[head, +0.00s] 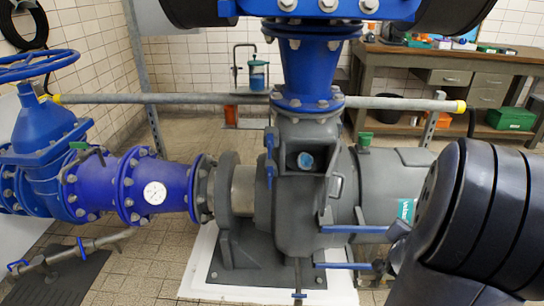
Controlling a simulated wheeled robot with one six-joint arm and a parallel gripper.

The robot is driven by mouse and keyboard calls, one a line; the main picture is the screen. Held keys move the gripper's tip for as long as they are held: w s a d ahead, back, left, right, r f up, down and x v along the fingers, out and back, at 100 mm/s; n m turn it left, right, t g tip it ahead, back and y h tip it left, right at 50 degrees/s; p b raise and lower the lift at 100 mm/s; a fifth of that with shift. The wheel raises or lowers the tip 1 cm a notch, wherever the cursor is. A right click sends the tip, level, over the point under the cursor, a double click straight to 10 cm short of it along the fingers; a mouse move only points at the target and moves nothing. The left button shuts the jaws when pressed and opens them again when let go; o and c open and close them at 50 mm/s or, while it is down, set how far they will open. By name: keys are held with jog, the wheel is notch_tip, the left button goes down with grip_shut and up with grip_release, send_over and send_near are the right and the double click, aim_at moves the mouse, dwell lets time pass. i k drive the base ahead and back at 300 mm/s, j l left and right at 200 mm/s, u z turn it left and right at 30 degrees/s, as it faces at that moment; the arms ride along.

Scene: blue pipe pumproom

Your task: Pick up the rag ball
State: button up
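A small, round, light-blue and white thing that looks like the rag ball (305,160) sits inside the square opening in the front of the grey pump casing (300,205). The opening's frame surrounds it, and its lower and rear parts are hidden or too small to make out. My dark arm fills the lower right of the head view, to the right of the opening and well apart from it. My gripper's fingers do not show in this view.
A blue pipe (308,65) rises above the opening. Thin blue valve levers (355,229) stick out below it at right. A grey rail (200,98) runs behind the pump. A handwheel valve (45,120) stands left, a workbench (450,70) back right.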

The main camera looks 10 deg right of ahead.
aim_at(305, 161)
jog(key=i+j, duration=0.2)
jog(key=j, duration=0.15)
jog(key=i+j+u, duration=0.1)
jog(key=j, duration=0.2)
jog(key=i+j, duration=0.25)
jog(key=i+l+u, duration=0.35)
jog(key=l, duration=0.15)
